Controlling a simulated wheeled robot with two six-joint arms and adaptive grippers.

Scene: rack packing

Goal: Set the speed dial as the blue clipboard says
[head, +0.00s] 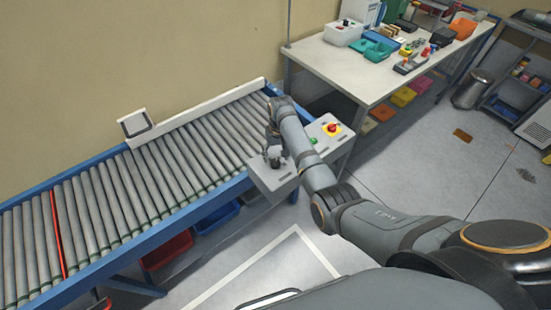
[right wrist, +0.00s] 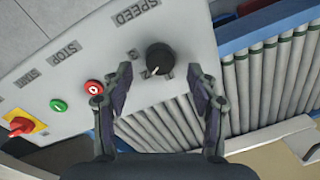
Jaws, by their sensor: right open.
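The speed dial (right wrist: 159,58) is a round black knob on the grey control panel (right wrist: 190,30), beside the label SPEED, in the right wrist view. A white pointer mark shows on its lower edge; the small numbers around it are too blurred to read surely. My right gripper (right wrist: 160,88) is open, its fingers on either side of the dial in the picture; I cannot tell whether they touch it. In the head view, my right gripper (head: 274,155) is over the panel (head: 272,180) and hides the dial. I cannot make out a blue clipboard. My left gripper is not in view.
The panel also has a red stop button (right wrist: 93,87), a green start button (right wrist: 58,105) and a red-and-yellow switch (right wrist: 20,126). A roller conveyor (head: 130,185) runs along the wall. A worktable (head: 345,62) with bins stands behind; red (head: 167,250) and blue bins sit under the conveyor.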

